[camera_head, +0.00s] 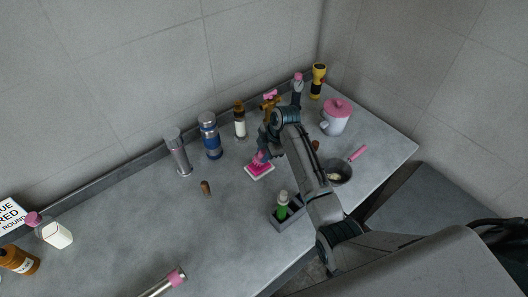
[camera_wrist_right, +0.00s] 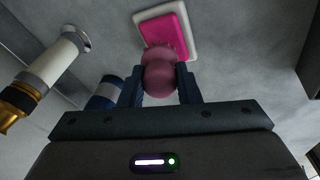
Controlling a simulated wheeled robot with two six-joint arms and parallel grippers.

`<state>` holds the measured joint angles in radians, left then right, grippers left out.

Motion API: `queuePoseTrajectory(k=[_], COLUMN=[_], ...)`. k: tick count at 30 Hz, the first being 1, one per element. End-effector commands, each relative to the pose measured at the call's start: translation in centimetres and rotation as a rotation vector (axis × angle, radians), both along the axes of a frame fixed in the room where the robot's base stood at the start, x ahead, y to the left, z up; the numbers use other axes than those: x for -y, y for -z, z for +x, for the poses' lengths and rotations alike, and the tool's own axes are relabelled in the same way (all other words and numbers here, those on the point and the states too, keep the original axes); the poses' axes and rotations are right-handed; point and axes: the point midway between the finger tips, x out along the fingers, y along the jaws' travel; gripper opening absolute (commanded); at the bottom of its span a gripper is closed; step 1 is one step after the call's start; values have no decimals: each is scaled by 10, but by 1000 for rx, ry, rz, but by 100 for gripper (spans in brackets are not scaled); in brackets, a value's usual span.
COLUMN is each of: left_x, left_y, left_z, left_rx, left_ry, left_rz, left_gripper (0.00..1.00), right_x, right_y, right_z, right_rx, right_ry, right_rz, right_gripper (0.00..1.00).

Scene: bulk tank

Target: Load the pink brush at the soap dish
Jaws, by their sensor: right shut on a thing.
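My right gripper (camera_head: 262,154) reaches down to the middle of the counter. In the right wrist view it (camera_wrist_right: 160,85) is shut on the pink brush (camera_wrist_right: 160,73), a rounded dull-pink piece between the blue fingers. The soap dish (camera_wrist_right: 139,20) is a pale rectangle bearing a bright pink slab (camera_wrist_right: 172,33), just beyond the brush. In the head view the dish (camera_head: 262,176) lies flat on the counter under the gripper. The brush overlaps the slab's near edge in the wrist view; I cannot tell whether they touch. The brush's far end is hidden. My left gripper is not in view.
A steel cylinder (camera_head: 177,153), a blue bottle (camera_head: 210,136) and a brown-topped bottle (camera_head: 240,122) stand along the wall. A small brown piece (camera_head: 206,188) stands left of the dish. A grey caddy (camera_head: 290,221), pan (camera_head: 340,172) and pink-lidded jug (camera_head: 333,125) are to the right.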

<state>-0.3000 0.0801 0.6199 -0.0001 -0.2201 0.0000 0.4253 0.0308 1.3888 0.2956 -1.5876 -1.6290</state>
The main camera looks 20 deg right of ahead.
Motion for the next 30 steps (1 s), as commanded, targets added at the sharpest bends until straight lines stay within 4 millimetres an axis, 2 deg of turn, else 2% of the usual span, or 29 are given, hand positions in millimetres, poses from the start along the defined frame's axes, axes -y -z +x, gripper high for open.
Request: queuePoseTrajectory(k=[1,18,30], left_x=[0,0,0], left_y=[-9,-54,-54], left_z=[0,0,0], left_rx=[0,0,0], left_ry=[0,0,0], left_rz=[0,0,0], left_gripper=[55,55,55], right_x=[0,0,0], right_y=[-9,-53,-54], right_z=[0,1,1], right_rx=[1,2,2], right_ry=[0,0,0], right_rz=[0,0,0], right_gripper=[7,7,7])
